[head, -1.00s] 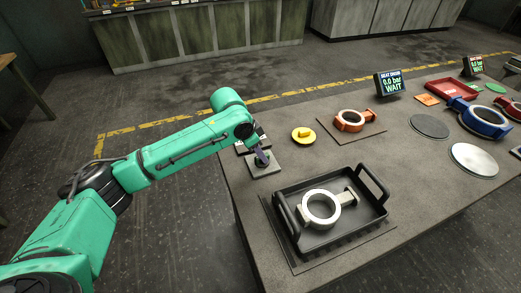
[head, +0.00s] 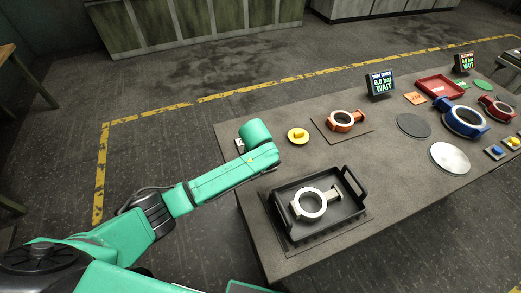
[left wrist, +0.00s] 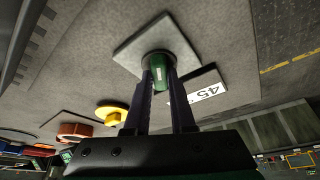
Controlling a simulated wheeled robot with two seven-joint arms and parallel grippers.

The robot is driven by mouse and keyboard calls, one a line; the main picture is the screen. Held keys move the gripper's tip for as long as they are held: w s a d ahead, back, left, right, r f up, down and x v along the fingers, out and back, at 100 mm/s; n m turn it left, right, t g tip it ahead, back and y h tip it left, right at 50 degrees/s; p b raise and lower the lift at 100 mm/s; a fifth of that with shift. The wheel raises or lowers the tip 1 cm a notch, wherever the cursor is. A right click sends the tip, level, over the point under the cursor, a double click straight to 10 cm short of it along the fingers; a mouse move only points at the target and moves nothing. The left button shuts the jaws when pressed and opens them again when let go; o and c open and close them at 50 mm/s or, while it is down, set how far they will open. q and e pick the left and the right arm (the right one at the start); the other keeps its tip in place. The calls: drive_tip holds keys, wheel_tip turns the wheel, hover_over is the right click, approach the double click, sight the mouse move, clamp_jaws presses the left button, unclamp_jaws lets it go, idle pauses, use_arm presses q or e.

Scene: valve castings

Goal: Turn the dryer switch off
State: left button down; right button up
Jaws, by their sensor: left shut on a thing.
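In the left wrist view, a green knob (left wrist: 162,80) with a dark round base stands on a square pale plate (left wrist: 132,48). It looks like the dryer switch, though no readable label names it. My left gripper (left wrist: 161,68) is shut on this knob, one dark finger on each side. A white card marked 45 (left wrist: 207,91) lies beside the plate. In the head view, my left arm hides the knob, plate and left gripper. Part of a white card (head: 240,145) shows at the arm's far side. My right gripper is not in view.
A yellow round piece (head: 298,135) and an orange ring casting (head: 340,121) lie nearby. A black handled tray (head: 340,219) with a pale ring casting (head: 309,204) sits at the table's front. A display (head: 381,84) reads 0.0 bar, WAIT. Discs and blue and red castings are farther right.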

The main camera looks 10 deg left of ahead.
use_arm(q)
drive_tip(key=n, duration=0.1)
drive_tip(key=n+y+p, duration=0.1)
drive_tip(key=shift+d+r+n, duration=0.15)
drive_tip(key=shift+n, duration=0.25)
drive_tip(key=shift+w+n+g+y, duration=0.1)
drive_tip(key=shift+n+g+y, duration=0.4)
drive_tip(key=shift+n, duration=1.2)
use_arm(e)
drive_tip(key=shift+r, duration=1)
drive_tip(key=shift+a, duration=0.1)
use_arm(q)
drive_tip(key=c, duration=0.8)
unclamp_jaws()
drive_tip(key=shift+o, duration=0.2)
drive_tip(key=b+v, duration=0.1)
drive_tip(key=v, duration=1.3)
drive_tip(key=shift+s+d, duration=0.3)
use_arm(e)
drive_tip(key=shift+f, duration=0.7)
